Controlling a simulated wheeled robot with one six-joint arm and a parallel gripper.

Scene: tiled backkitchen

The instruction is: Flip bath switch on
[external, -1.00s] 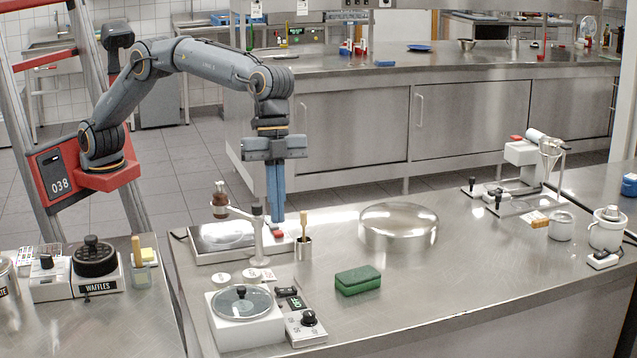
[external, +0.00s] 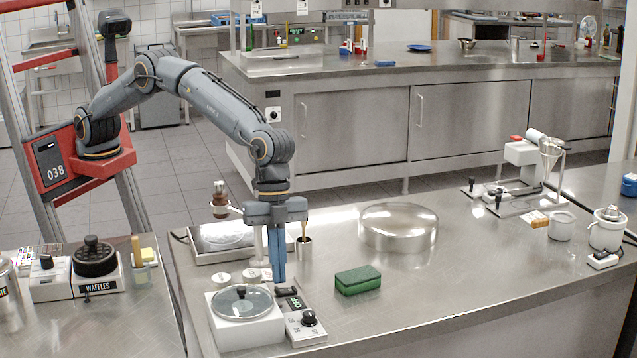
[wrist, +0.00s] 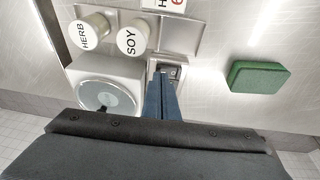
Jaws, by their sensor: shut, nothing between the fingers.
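The bath (external: 243,325) is a white box with a round glass lid at the front left of the steel counter; it also shows in the wrist view (wrist: 110,70). Along its right side runs a control strip with a dark rocker switch (external: 287,291), a small green-lit display (external: 295,303) and a black knob (external: 308,318). My gripper (external: 279,281) points straight down, shut and empty, with its blue fingertips just above the switch end of the strip. In the wrist view the switch (wrist: 172,72) shows just past the fingertips. I cannot tell whether they touch it.
Two white-lidded jars marked HERB (wrist: 90,32) and SOY (wrist: 134,38) stand close behind the bath. A green sponge (external: 358,280) lies to the right. A small cup with a brush (external: 304,248) and a post stand behind my gripper. The counter's front right is clear.

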